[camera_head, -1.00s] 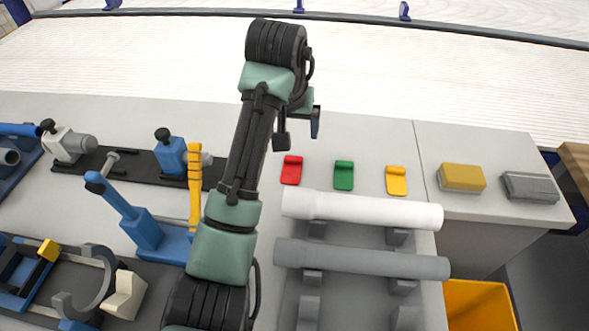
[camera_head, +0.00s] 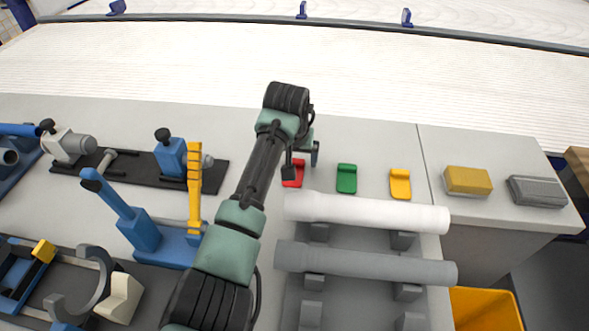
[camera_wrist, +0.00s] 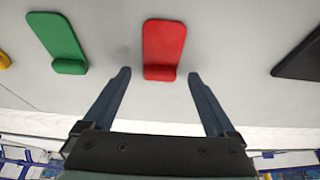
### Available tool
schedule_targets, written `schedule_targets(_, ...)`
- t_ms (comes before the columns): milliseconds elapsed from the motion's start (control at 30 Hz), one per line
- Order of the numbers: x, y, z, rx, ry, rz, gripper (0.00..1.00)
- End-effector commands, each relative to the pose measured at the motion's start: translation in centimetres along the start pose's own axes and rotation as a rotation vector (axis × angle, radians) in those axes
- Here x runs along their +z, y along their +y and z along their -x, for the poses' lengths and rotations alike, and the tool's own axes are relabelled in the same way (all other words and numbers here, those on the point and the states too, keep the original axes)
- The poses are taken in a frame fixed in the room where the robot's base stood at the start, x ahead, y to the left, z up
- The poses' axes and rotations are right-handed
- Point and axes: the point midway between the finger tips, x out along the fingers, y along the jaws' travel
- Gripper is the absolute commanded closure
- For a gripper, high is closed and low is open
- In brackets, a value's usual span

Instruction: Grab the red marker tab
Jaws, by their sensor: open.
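The red marker tab (camera_wrist: 164,43) lies flat on the grey worktop in the wrist view, with its raised lip toward my gripper. My gripper (camera_wrist: 158,75) is open, its two dark fingers on either side of the lip's line, with clear gaps and nothing between them but worktop and the near end of the tab. In the head view the red marker tab (camera_head: 297,172) is partly hidden behind my gripper (camera_head: 302,163), which hangs over or close to it. I cannot tell the exact height or whether it touches.
A green tab (camera_head: 346,179) and a yellow tab (camera_head: 400,184) lie to the right in the head view. A white pipe (camera_head: 367,213) and a grey pipe (camera_head: 366,262) rest on a rack in front. A black fixture plate (camera_head: 219,178) is to the left.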

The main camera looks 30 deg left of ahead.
Motion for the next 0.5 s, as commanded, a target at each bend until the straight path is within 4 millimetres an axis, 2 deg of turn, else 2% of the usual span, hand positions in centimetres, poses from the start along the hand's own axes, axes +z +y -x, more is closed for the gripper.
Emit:
schedule_targets(300, -0.02, 0.03, -0.49, 0.000, 0.001, -0.001, 0.11)
schedule_targets(500, 0.00, 0.03, -0.48, 0.000, 0.001, -0.001, 0.47)
